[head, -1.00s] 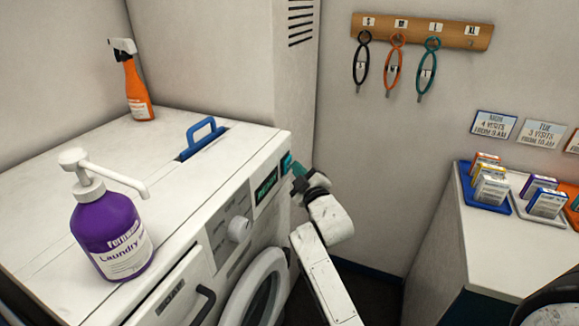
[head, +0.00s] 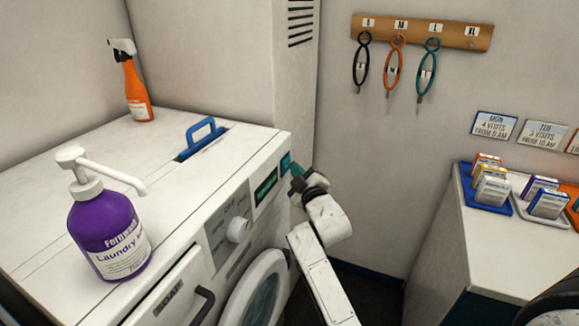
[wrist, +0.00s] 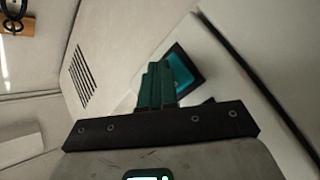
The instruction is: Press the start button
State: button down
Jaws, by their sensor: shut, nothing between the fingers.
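The washing machine (head: 205,215) has a front panel with a dial (head: 238,229), a dark display (head: 266,186) and a teal square button (head: 285,163) near its right end. In the wrist view the teal button (wrist: 184,70) sits in a dark frame just beyond the fingertips. My gripper (head: 297,170) is at the right end of the panel, with its green fingers closed together and empty. In the wrist view my gripper (wrist: 158,68) partly covers the button's left side. I cannot tell whether the fingertips touch the button.
A purple laundry bottle (head: 105,235), an orange spray bottle (head: 137,90) and a blue handle (head: 201,138) are on the machine's top. A counter at the right holds trays with small boxes (head: 490,190). Coloured loops (head: 395,65) hang on the back wall. Floor between machine and counter is clear.

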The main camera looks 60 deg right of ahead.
jog(key=shift+s+r, duration=0.1)
jog(key=shift+s+p, duration=0.8)
jog(key=shift+p, duration=0.65)
jog(key=shift+s+r+p, duration=0.1)
jog(key=shift+p, duration=0.7)
jog(key=shift+s+p, duration=0.15)
jog(key=shift+p, duration=0.65)
jog(key=shift+s+p, duration=0.3)
jog(key=shift+p, duration=0.8)
